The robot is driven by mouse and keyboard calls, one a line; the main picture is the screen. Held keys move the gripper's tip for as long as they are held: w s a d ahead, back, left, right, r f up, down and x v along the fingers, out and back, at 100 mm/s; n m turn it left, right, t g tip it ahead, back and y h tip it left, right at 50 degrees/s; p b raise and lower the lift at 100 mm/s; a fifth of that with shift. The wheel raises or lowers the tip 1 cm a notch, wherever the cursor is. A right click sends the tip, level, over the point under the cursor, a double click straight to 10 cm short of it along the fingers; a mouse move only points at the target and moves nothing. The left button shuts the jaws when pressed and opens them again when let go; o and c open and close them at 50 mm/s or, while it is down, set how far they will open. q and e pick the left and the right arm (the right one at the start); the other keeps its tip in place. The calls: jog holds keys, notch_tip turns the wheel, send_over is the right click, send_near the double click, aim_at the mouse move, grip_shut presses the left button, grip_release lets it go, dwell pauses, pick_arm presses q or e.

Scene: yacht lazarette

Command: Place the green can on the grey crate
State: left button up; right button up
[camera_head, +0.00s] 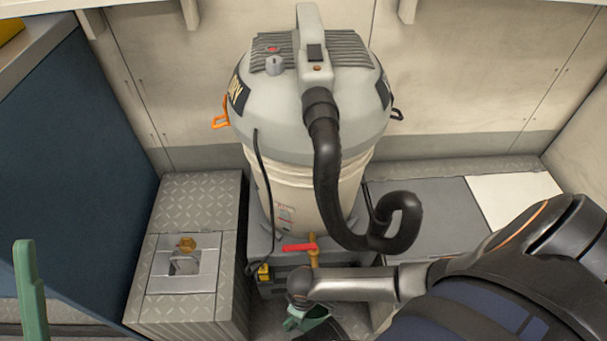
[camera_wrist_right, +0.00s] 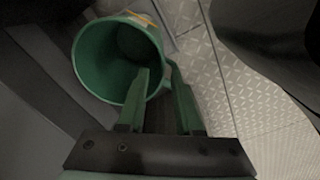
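The green can (camera_wrist_right: 95,62) is hollow, with its open mouth facing the right wrist camera. My right gripper (camera_wrist_right: 157,68) is at its rim, one finger over the mouth and the other outside the wall. A gap shows between the fingers, and I cannot tell whether either touches the wall. In the head view the can (camera_head: 312,317) is small and low, partly hidden by my right arm. One green finger of my left gripper (camera_head: 30,290) shows at the lower left. Which box is the grey crate is unclear; a grey diamond-plate box (camera_head: 198,200) with a latch stands left of centre.
A large vacuum (camera_head: 300,160) with a black hose (camera_head: 328,170) stands in the middle on a grey base, close to my right arm. A red-handled valve (camera_head: 300,247) sits low in front. A grey panel (camera_head: 430,215) and a white panel (camera_head: 512,197) lie to the right.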

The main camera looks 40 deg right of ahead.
notch_tip(320, 180, up, 7)
jog(key=p, duration=0.3)
jog(key=w+a+r+n+t+y, duration=0.1)
jog(key=w+a+r+t+y, duration=0.4)
jog(key=r, duration=0.6)
jog(key=w+a+r+t+y, duration=0.2)
jog(key=w+a+r+t, duration=0.4)
jog(key=r, duration=0.4)
notch_tip(320, 180, up, 22)
jog(key=d+n+t+y, duration=0.2)
jog(key=t+y, duration=0.1)
jog(key=t, duration=0.4)
pick_arm(q)
jog(key=shift+m+h, duration=0.3)
jog(key=r, duration=0.4)
jog(key=shift+s+a+r, duration=0.1)
jog(key=shift+a+r, duration=0.1)
jog(key=shift+r, duration=0.05)
pick_arm(e)
jog(key=s+d+r+n+t+y, duration=0.2)
jog(key=s+r, duration=0.2)
jog(key=r, duration=0.3)
jog(key=s+d+r+n+t+y, duration=0.2)
jog(key=s+r+y, duration=0.1)
jog(key=r, duration=0.4)
jog(key=shift+s, duration=0.75)
jog(key=shift+d, duration=0.1)
